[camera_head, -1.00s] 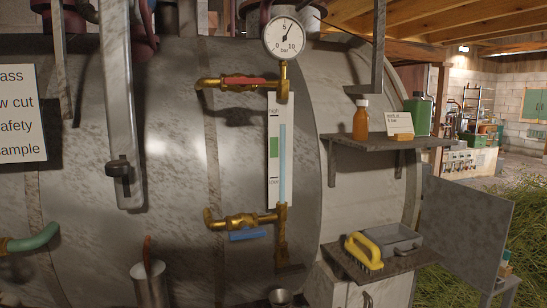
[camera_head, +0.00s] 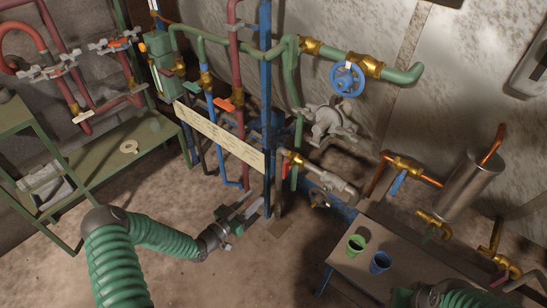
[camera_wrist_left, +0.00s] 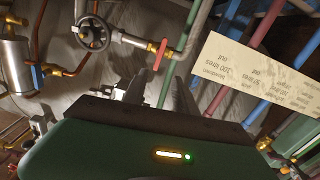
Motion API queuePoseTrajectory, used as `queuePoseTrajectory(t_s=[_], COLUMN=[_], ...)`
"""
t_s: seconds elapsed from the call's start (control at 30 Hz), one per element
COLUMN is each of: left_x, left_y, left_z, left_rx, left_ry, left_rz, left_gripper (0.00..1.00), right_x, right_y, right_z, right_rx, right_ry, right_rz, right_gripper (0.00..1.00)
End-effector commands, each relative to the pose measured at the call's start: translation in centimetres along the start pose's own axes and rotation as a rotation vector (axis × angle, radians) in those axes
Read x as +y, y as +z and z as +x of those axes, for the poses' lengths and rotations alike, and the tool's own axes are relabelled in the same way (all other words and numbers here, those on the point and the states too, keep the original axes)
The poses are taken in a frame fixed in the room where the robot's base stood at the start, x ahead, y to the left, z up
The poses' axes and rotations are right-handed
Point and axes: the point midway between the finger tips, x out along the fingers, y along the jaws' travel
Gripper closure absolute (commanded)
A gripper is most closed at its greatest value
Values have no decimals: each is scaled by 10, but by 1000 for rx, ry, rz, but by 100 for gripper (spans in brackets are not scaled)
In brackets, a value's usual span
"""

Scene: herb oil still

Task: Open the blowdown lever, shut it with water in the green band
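A red lever (camera_head: 285,169) hangs down from a brass valve (camera_head: 293,157) on a grey pipe. A red lever also shows in the left wrist view (camera_wrist_left: 160,54). I cannot tell from any label whether it is the blowdown lever. My left gripper (camera_head: 244,208) is low and to the left of this lever in the head view, apart from it. Its fingers stand apart in the left wrist view (camera_wrist_left: 178,92), with nothing between them. My right arm shows at the bottom right, but its fingers cannot be made out. The gauge with the green band is out of view.
A blue upright post (camera_head: 266,100) and a cream sign (camera_head: 219,138) stand near my left gripper. A blue handwheel (camera_head: 347,79) is above right. A table (camera_head: 345,272) with a green cup (camera_head: 356,244) and a blue cup (camera_head: 380,262) stands at right.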

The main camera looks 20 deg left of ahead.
Motion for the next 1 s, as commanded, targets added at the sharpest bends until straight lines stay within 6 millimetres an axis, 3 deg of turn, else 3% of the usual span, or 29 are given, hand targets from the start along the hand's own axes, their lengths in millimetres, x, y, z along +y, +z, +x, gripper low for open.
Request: queuePoseTrajectory(t_s=[0.13,0.23,0.7,0.83,1.0], left_x=[1,0,-3,-3,-4], left_y=[0,3,6,4,3], left_z=[4,17,134,156,167], left_rx=[1,2,2,2,0], left_ry=[2,3,2,2,1], left_rz=[94,94,87,87,85], left_gripper=[66,66,66,66,66], right_x=[0,1,0,0,0], right_y=[0,2,8,10,10], right_z=[0,4,35,40,42], right_rx=[-1,-1,-1,-1,-1], right_ry=[0,1,0,0,0], right_rz=[1,2,1,1,1], right_gripper=[64,64,64,64,64])
